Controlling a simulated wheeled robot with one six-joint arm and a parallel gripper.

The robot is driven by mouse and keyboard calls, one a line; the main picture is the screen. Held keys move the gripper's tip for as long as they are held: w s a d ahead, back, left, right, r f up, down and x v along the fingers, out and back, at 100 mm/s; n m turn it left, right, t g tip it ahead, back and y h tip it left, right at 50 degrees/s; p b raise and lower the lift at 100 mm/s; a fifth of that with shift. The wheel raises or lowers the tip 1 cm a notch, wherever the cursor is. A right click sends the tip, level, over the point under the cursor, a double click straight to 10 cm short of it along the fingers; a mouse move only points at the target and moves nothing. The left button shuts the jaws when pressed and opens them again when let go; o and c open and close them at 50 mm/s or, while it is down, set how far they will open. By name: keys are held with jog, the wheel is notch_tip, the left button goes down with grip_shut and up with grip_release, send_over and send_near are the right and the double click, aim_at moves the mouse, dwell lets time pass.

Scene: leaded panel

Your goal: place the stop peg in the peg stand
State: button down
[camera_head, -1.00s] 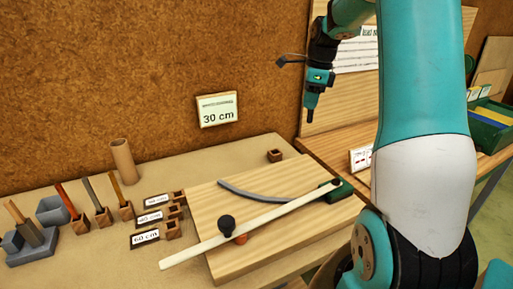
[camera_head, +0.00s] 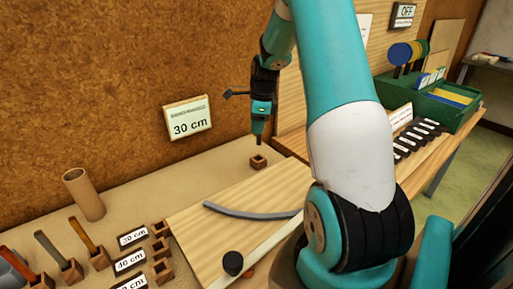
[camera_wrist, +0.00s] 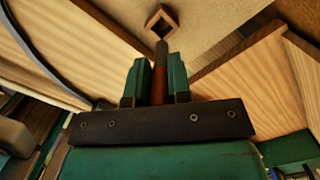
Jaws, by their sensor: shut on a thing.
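My gripper (camera_head: 260,122) points down near the back of the bench and is shut on the stop peg. In the wrist view, the peg (camera_wrist: 160,84) stands between the green jaws, with a red-brown body and a dark end sticking out past them. The peg stand appears to be the small square wooden socket (camera_head: 258,163) behind the wooden board. It also shows in the wrist view (camera_wrist: 151,27), just beyond the peg's dark end. The peg's end looks close above the socket; I cannot tell whether they touch.
The wooden board (camera_head: 193,217) with a grey curved strip (camera_head: 250,213) and a black knob (camera_head: 232,263) lies in front. Several wooden sockets with length labels, coloured sticks and a cardboard tube (camera_head: 84,195) stand left. A green crate (camera_head: 440,112) is at right.

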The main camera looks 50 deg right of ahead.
aim_at(258, 144)
notch_tip(258, 144, down, 8)
jog(key=shift+f+p, duration=0.2)
jog(key=shift+p, duration=0.2)
jog(key=c, duration=1.1)
grip_release()
jog(key=shift+f, duration=0.1)
jog(key=shift+o, duration=0.2)
